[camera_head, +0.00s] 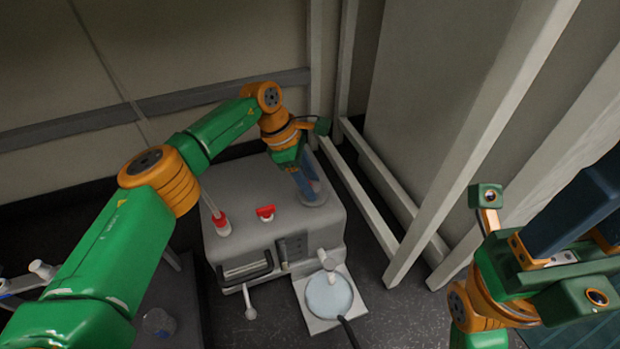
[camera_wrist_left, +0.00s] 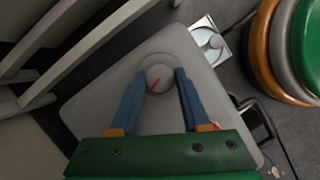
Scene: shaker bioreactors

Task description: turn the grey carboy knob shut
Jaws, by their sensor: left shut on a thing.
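The grey knob (camera_wrist_left: 159,78) is a round disc with a red mark on its face, on top of the grey carboy (camera_wrist_left: 120,105). In the head view the carboy (camera_head: 225,180) is a grey box-shaped body, and the knob (camera_head: 316,199) shows at its right rear, partly hidden by the fingers. My left gripper (camera_head: 308,192) reaches down to the knob. In the left wrist view its blue fingers (camera_wrist_left: 160,76) stand on either side of the knob and are shut on it. My right gripper (camera_head: 590,215) is at the right edge of the head view, away from the carboy, its fingertips cut off.
A red handle (camera_head: 265,212) and a red-based tube (camera_head: 222,226) stand on the carboy's top. A round pale dish (camera_head: 329,295) on a white plate sits in front. White frame posts (camera_head: 470,160) rise to the right. Glassware stands at lower left.

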